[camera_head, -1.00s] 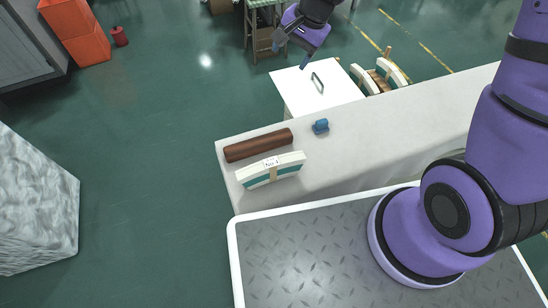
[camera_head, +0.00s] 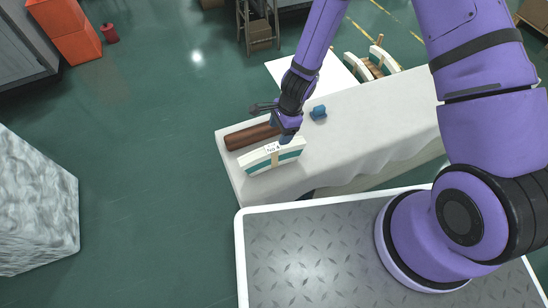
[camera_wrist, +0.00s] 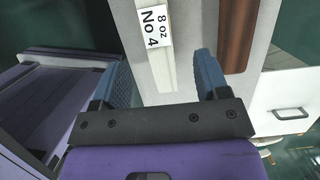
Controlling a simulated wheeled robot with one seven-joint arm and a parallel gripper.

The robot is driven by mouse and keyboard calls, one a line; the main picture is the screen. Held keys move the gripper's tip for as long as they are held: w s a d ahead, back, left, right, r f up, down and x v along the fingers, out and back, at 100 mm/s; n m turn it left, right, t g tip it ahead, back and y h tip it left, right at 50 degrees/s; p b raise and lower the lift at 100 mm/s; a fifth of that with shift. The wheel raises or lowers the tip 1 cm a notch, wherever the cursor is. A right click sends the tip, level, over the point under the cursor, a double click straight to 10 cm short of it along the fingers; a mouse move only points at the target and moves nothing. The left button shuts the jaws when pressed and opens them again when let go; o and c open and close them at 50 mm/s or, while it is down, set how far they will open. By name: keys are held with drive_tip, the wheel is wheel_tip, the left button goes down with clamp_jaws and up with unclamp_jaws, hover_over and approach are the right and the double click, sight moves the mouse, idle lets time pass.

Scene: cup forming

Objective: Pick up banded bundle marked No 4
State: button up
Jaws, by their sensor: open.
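In the wrist view the bundle (camera_wrist: 153,70) carries a white label reading "8 oz No 4". My gripper (camera_head: 285,132) is over the bundle's right part. In the wrist view my gripper (camera_wrist: 163,80) has its two blue fingers apart, with the bundle showing between them. The head view hides part of the bundle's right side behind my gripper.
A brown roll (camera_head: 240,136) lies just behind the bundle, close to my gripper; it also shows in the wrist view (camera_wrist: 238,35). A small blue object (camera_head: 318,112) sits to the right. My grey deck (camera_head: 310,250) is in front of the table.

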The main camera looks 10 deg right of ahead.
sight(273, 148)
drive_tip(key=shift+x, duration=2.65)
drive_tip(key=x, duration=0.4)
drive_tip(key=shift+s+a, duration=0.3)
drive_tip(key=shift+s, duration=0.05)
drive_tip(key=shift+a+f, duration=0.1)
drive_tip(key=shift+f, duration=0.4)
clamp_jaws()
drive_tip(key=shift+r, duration=0.1)
